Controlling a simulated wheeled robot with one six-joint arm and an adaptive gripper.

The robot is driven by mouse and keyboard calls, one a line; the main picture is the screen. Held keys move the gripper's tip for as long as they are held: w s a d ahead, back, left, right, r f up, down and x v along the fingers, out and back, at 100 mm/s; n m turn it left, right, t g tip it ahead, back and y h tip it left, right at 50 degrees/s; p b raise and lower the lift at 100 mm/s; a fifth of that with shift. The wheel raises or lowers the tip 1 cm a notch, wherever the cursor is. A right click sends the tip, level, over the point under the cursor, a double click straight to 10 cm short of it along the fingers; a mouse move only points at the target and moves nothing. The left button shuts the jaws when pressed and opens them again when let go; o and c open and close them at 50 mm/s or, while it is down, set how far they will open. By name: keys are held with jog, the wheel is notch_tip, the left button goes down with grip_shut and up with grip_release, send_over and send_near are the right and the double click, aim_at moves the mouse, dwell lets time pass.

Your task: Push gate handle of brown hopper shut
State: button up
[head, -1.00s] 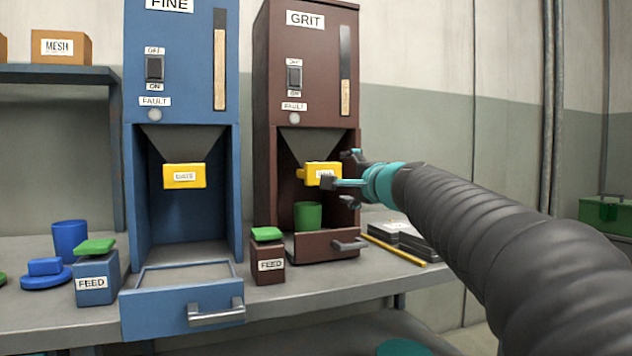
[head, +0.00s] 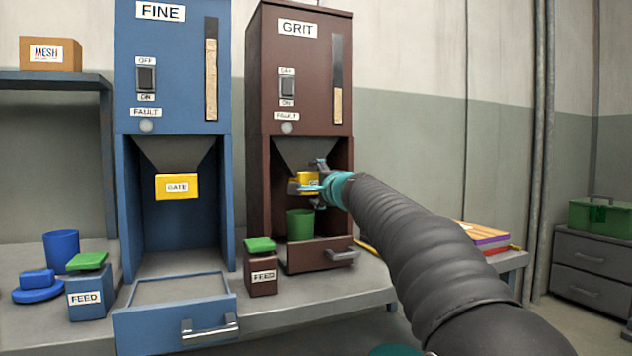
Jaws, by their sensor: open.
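The brown hopper (head: 300,70), labelled GRIT, stands right of the blue one. Its yellow gate handle (head: 307,179) sits under the funnel inside the recess and is partly hidden by my gripper. My gripper (head: 308,185) is open at the handle, its dark and teal fingers overlapping it in the picture. I cannot tell whether they touch it. A green cup (head: 300,225) stands below the handle, in the brown hopper's bay above its drawer (head: 318,256).
The blue hopper (head: 172,70), labelled FINE, has its own yellow gate (head: 177,187) and an open front drawer (head: 178,320). FEED boxes with green lids stand on the bench: one blue (head: 88,292), one brown (head: 262,274). A blue cup (head: 61,250) is at left.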

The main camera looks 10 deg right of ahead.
aim_at(309, 181)
grip_shut()
jog(key=shift+p+x, duration=1.05)
jog(key=shift+x, duration=1.4)
jog(key=shift+r, duration=0.1)
grip_release()
jog(key=shift+w, duration=0.1)
